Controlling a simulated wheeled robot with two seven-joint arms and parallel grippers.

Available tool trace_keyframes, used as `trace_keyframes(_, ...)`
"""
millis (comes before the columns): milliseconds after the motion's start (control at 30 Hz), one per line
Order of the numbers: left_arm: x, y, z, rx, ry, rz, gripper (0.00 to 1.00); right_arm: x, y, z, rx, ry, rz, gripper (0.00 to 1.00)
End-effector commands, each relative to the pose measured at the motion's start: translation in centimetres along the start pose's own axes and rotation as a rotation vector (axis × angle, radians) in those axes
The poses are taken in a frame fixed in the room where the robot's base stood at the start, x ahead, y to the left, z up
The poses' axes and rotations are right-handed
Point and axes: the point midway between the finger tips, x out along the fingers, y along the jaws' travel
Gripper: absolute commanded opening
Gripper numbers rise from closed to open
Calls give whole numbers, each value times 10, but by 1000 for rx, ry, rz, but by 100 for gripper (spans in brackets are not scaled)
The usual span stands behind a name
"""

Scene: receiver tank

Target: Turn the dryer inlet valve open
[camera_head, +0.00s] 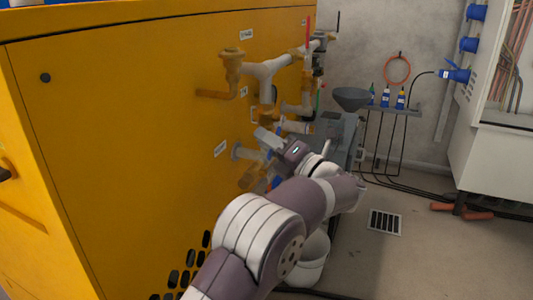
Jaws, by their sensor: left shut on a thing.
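My left arm reaches in from the bottom. Its gripper (268,139) is at the pipework on the side of the yellow cabinet (130,130). It is shut on a part of a valve there, seemingly the dryer inlet valve handle. The gripper and wrist hide most of this handle, so I cannot tell its angle. A grey pipe stub (241,151) comes out of the cabinet beside the gripper, with a white label (221,148) to its left. A brass fitting (250,178) shows just below the gripper. My right gripper is not in view.
Grey and brass pipes (265,70) stick out above the gripper. A white bucket (313,262) stands on the floor below my arm. A grey funnel (351,97) and a small shelf with bottles (386,97) are behind. Floor around the drain grate (384,222) is clear.

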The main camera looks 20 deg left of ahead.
Motion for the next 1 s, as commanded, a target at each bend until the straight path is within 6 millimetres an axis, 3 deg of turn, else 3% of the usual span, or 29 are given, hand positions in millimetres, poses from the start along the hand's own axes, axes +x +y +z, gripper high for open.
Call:
trace_keyframes(133, -1, -5, -2, -32, 1, 13, 0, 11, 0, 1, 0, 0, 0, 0)
trace_keyframes(633, 0, -5, 0, -46, 0, 19, 0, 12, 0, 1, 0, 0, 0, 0)
trace_keyframes(667, 0, -5, 0, -46, 0, 19, 32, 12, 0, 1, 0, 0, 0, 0)
trace_keyframes(700, 0, -5, 0, -46, 0, 19, 44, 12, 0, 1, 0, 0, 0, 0)
trace_keyframes(1000, -2, -4, 0, -47, 0, 19, 44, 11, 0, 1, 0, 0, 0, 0)
